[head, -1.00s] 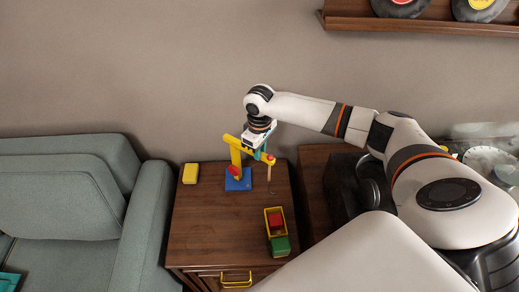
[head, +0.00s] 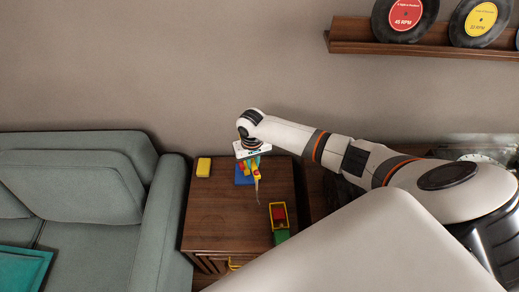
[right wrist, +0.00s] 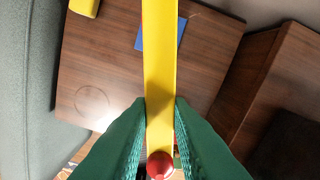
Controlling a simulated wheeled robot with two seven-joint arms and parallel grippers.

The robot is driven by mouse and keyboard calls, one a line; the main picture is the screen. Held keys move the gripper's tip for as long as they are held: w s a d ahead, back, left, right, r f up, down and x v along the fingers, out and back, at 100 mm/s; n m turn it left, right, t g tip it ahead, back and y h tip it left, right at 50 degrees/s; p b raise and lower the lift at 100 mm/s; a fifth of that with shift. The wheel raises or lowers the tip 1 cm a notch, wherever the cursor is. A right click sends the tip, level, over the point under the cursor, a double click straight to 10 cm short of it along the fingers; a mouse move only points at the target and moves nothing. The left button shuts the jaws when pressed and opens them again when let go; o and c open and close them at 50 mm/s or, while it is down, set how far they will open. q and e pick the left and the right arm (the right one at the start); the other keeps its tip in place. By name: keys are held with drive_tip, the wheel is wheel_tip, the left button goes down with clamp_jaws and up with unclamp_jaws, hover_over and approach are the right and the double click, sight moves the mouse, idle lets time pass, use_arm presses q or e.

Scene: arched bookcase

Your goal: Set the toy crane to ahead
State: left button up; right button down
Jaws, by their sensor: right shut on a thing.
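The toy crane stands on the small wooden cabinet, with its blue base (head: 241,179) near the back. Its yellow jib (head: 256,174) points toward the front of the cabinet, slightly right, and the hook line (head: 257,192) hangs from its end. My right gripper (head: 253,162) is over the crane, shut on the jib, and hides much of the mast. In the right wrist view the yellow jib (right wrist: 160,60) runs between the green fingers (right wrist: 160,112), with a red ball (right wrist: 160,165) at its end. My left gripper is not in view.
A yellow block (head: 204,167) lies at the back left of the cabinet top (head: 225,220). A toy truck (head: 279,218) stands at its right edge. A grey-green sofa (head: 90,190) is to the left. A record shelf (head: 400,48) is on the wall at the upper right.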

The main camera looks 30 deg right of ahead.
drive_tip(key=shift+w+a+m+p, duration=0.35)
drive_tip(key=shift+a+m+p, duration=0.35)
drive_tip(key=shift+m, duration=0.2)
drive_tip(key=shift+w+a+m+p, duration=0.3)
drive_tip(key=shift+a+m+p, duration=0.35)
drive_tip(key=shift+m, duration=0.25)
drive_tip(key=c, duration=1.3)
unclamp_jaws()
wheel_tip(320, 180, up, 12)
drive_tip(key=shift+r+b, duration=0.1)
drive_tip(key=shift+b, duration=0.25)
